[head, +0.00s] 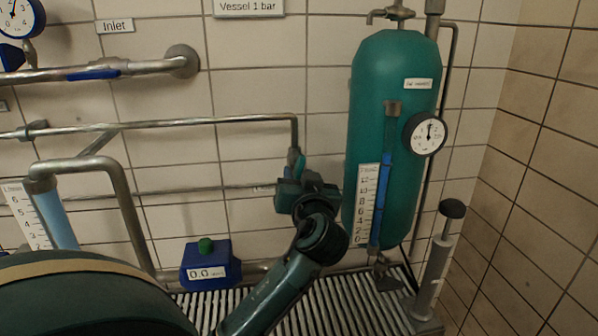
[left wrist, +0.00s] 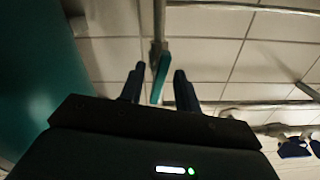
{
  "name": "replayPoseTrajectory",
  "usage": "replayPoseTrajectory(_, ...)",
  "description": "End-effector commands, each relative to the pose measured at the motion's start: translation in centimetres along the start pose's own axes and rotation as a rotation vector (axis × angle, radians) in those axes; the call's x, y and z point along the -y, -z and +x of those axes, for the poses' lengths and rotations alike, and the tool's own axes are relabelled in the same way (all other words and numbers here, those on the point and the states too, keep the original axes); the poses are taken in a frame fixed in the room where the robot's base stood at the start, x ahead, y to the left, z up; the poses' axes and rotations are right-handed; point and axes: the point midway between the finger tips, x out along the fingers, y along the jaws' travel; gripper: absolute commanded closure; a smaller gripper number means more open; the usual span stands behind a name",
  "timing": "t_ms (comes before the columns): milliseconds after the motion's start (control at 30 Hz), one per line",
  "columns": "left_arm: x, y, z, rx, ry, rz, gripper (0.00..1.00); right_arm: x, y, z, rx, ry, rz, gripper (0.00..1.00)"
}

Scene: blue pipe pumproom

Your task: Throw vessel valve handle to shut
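The vessel valve handle is a narrow teal lever (left wrist: 161,76) on a pipe, hanging down in the left wrist view. In the head view its upper part (head: 296,160) shows below the bend of a thin pipe, left of the green vessel (head: 385,130). My left gripper (left wrist: 159,84) is open, with its two dark fingers on either side of the lever. Gaps show between the lever and both fingers. In the head view my left gripper (head: 294,178) hides the lever's lower part. My right gripper is not in view.
The vessel's round gauge (head: 428,134) and blue level tube (head: 387,180) are right of my left gripper. A hand pump (head: 437,260) stands at the right. A blue 0.0 meter (head: 206,268) sits lower left above the slatted grate (head: 330,310). Pipes run along the tiled wall.

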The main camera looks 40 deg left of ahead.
Motion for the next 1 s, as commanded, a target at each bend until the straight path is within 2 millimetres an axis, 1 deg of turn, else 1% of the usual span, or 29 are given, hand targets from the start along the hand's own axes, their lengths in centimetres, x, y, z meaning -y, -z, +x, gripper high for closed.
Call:
replayPoseTrajectory(33, 0.04, 0.11, 0.42, -0.001, 0.001, 0.001, 0.67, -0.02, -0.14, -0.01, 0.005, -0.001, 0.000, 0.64)
replayPoseTrajectory(133, 0.00, 0.04, 0.87, -0.001, -0.001, 0.000, 0.67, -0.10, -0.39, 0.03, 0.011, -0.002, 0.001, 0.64)
replayPoseTrajectory(400, -0.01, 0.01, 0.99, -0.001, -0.001, -0.001, 0.67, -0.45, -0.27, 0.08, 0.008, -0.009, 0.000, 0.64)
replayPoseTrajectory(467, -0.01, 0.01, 0.98, -0.001, -0.001, -0.001, 0.71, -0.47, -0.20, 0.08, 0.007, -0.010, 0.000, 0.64)
replayPoseTrajectory(800, -0.01, -0.01, 0.95, 0.000, -0.001, 0.000, 0.99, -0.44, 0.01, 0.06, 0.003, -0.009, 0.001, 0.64)
replayPoseTrajectory(1000, -0.02, -0.01, 0.94, 0.000, -0.001, 0.000, 1.00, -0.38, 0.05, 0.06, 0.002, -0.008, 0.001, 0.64)
